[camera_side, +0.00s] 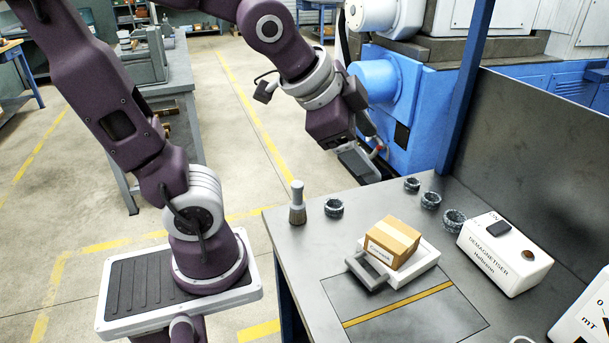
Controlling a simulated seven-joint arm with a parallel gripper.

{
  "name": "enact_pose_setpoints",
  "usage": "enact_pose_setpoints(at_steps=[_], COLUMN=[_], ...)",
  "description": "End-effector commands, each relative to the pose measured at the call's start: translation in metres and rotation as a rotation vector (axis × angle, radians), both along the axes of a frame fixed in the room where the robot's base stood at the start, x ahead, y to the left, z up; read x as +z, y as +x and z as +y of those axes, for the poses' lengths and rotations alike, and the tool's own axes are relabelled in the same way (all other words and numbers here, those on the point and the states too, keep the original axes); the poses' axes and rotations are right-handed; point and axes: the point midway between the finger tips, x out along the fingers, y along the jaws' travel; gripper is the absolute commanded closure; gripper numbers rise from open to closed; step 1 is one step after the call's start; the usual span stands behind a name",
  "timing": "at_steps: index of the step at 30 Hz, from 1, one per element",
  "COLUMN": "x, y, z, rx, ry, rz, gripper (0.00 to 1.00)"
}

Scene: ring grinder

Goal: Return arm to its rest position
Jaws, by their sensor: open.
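My gripper (372,160) hangs in the air past the back left corner of the metal worktable (300,240). It is tilted down to the right and sits above the table's height. It looks empty, with its jaws partly hidden by the gripper body. My purple arm arches from its base at the left over to the gripper. Nothing on the table touches the gripper.
A brush (297,204) stands near the table's left edge. Several dark rings, one here (334,208), lie on the table. A cardboard box (392,240) sits on a white tray (424,262). A white demagnetiser (503,254) stands at the right. A blue machine (430,110) is behind.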

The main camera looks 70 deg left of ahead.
Motion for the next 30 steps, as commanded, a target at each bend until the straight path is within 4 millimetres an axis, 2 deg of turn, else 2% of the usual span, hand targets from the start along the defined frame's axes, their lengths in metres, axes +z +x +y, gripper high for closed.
enact_pose_setpoints(at_steps=[1,3,6,7,10,30], x=[0.001,-0.005,-0.011,-0.013,-0.014,-0.014], y=[-0.034,-0.075,-0.108,-0.113,-0.118,-0.116], z=[-0.006,-0.016,-0.025,-0.026,-0.027,-0.027], rx=[0.122,0.276,0.403,0.422,0.443,0.439], ry=[-0.108,-0.235,-0.327,-0.341,-0.355,-0.352], rz=[0.033,0.096,0.152,0.161,0.172,0.171], gripper=[0.27,0.27,0.27,0.27,0.27,0.27])
